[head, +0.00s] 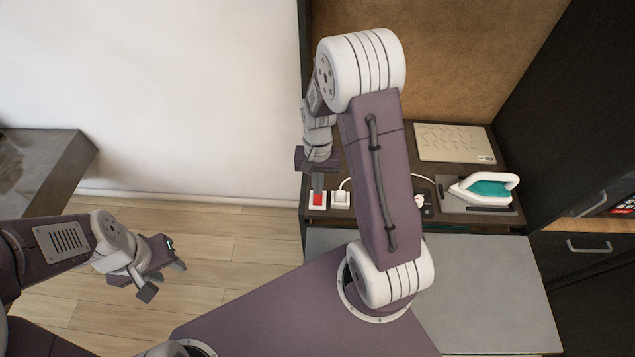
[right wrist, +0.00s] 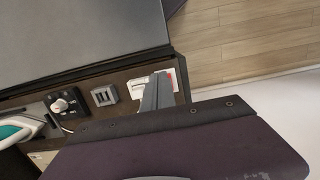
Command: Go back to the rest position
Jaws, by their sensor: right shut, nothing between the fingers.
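My right gripper (head: 317,186) is shut and empty. Its fingers point down just above a white switch plate with a red rocker (head: 317,199) at the left end of the dark counter. In the right wrist view the closed fingers (right wrist: 157,92) partly cover the red and white switch (right wrist: 168,80); I cannot tell whether they touch it. My left gripper (head: 166,276) hangs over the wooden floor at the lower left. Its fingers are apart with nothing between them.
A white and teal iron (head: 484,189) rests on a grey pad at the right of the counter (head: 470,222). A beige panel (head: 455,143) lies behind. A grey table (head: 25,165) stands far left.

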